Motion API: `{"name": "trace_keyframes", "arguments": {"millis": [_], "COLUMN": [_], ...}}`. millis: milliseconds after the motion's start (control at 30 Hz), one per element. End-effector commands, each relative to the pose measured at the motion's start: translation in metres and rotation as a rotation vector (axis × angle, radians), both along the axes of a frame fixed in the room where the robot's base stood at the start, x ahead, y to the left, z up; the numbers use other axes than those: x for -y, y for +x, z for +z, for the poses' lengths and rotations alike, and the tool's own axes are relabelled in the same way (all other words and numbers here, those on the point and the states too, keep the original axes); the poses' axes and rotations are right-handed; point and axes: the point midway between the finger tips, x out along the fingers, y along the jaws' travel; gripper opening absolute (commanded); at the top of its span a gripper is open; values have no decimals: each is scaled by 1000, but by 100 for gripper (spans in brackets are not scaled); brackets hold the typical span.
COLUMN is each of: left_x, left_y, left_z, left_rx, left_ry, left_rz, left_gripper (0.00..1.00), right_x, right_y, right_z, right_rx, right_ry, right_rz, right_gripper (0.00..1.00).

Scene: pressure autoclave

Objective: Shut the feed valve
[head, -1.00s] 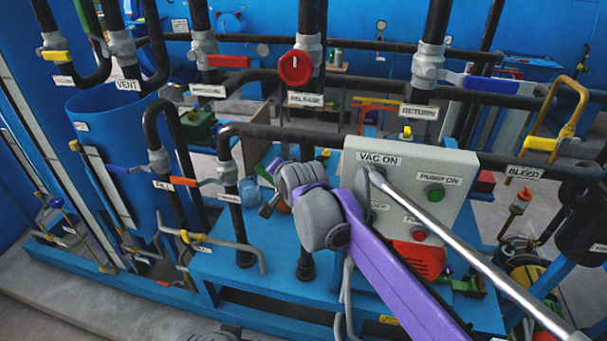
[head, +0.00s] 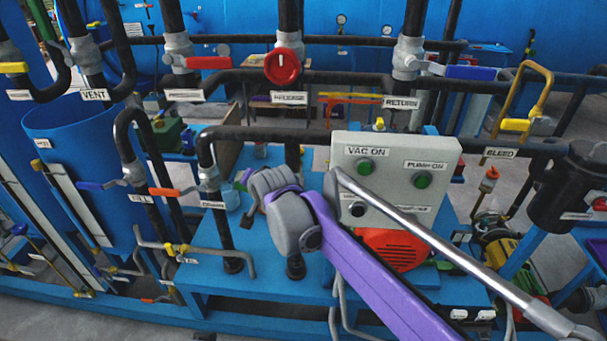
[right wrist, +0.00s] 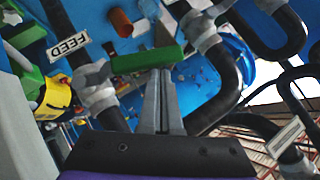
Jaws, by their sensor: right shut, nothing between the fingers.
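The feed valve shows in the right wrist view as a grey valve body (right wrist: 95,88) on a dark pipe, beside a white FEED label (right wrist: 68,46). A green lever handle (right wrist: 147,60) lies across the picture there. My right gripper (right wrist: 160,76) is shut and empty, its fingertips at the green lever. I cannot tell whether they touch it. In the head view my purple right arm reaches in from the lower right, but its fingers are hidden behind its grey joints. I cannot make out the feed valve surely in the head view. My left gripper is not in view.
A grey button panel (head: 430,165) stands close to my right arm. A red RELEASE knob (head: 282,66), a red lever (head: 208,63), a blue RETURN lever (head: 470,73) and a yellow BLEED lever (head: 515,125) sit on nearby pipes. A blue tank (head: 75,140) is at left.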

Motion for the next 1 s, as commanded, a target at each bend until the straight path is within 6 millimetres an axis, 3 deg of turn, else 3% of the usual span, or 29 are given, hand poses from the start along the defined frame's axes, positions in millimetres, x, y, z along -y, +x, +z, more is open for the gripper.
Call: {"name": "trace_keyframes", "arguments": {"millis": [400,1000], "left_x": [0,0], "left_y": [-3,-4], "left_z": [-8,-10], "left_rx": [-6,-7], "left_ry": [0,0], "left_rz": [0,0], "left_gripper": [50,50], "right_x": [-16,-19], "right_y": [1,1], "right_z": [-27,-33], "right_rx": [-1,-1], "right_ry": [2,2], "right_rz": [1,1], "right_gripper": [0,0]}}
